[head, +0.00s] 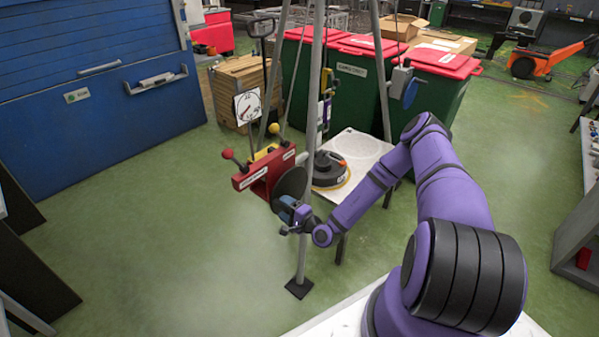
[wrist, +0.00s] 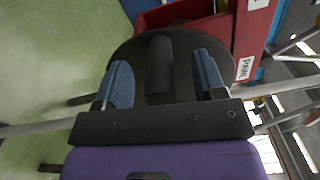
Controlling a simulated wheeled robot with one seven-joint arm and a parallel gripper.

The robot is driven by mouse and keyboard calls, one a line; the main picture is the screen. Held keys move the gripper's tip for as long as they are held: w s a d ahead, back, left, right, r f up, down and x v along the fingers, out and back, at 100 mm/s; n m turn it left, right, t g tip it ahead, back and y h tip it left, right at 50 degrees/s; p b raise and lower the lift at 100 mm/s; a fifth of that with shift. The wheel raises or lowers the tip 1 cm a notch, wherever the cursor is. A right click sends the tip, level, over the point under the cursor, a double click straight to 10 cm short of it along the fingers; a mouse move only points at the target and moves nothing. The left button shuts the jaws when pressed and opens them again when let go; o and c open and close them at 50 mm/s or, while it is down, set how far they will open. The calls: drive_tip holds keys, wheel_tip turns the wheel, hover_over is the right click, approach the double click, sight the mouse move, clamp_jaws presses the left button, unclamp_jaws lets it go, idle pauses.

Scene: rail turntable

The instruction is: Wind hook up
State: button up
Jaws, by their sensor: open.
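A red winch box (head: 264,171) is mounted on a leg of a grey tripod frame. A dark round disc (head: 290,186) on its near side carries a black cylindrical handle (wrist: 160,68). My gripper (head: 289,216) is at the disc, and its blue fingers (wrist: 163,78) are open, one on each side of the handle. I cannot tell whether either finger touches it. A yellow and blue hanging piece (head: 325,108) is inside the frame above the table; I cannot make out a hook clearly there.
Red-ball (head: 228,154) and yellow-ball (head: 273,128) levers stick out at the winch. A dial (head: 247,106) stands behind it. A white table (head: 361,150) bears a round black device (head: 328,167). Green bins (head: 438,88) stand behind. Green floor (head: 170,240) is clear at the left.

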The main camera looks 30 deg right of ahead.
drive_tip(key=shift+c, duration=0.2)
clamp_jaws()
drive_tip(key=shift+w+d+r+m, duration=0.1)
drive_tip(key=shift+d+r+m, duration=0.1)
drive_tip(key=shift+r+m, duration=0.6)
drive_tip(key=shift+w+d+r+m, duration=0.1)
drive_tip(key=shift+d+r+m, duration=0.1)
drive_tip(key=shift+r+m, duration=0.6)
drive_tip(key=shift+f+m, duration=0.15)
drive_tip(key=shift+m, duration=0.15)
drive_tip(key=shift+w+d+r+m, duration=0.15)
drive_tip(key=shift+d+r+m, duration=0.35)
drive_tip(key=shift+m, duration=0.35)
drive_tip(key=shift+w+d+r+m, duration=0.15)
drive_tip(key=shift+d+r+m, duration=0.15)
drive_tip(key=shift+r+m, duration=0.4)
drive_tip(key=shift+f, duration=0.15)
drive_tip(key=shift+m, duration=0.25)
drive_tip(key=shift+w+d+r+m, duration=0.2)
drive_tip(key=shift+d+r+m, duration=0.3)
drive_tip(key=shift+m, duration=0.35)
drive_tip(key=shift+w+d+r+m, duration=0.2)
drive_tip(key=shift+d+r+m, duration=0.1)
drive_tip(key=shift+d+m, duration=0.45)
drive_tip(key=shift+a, duration=0.15)
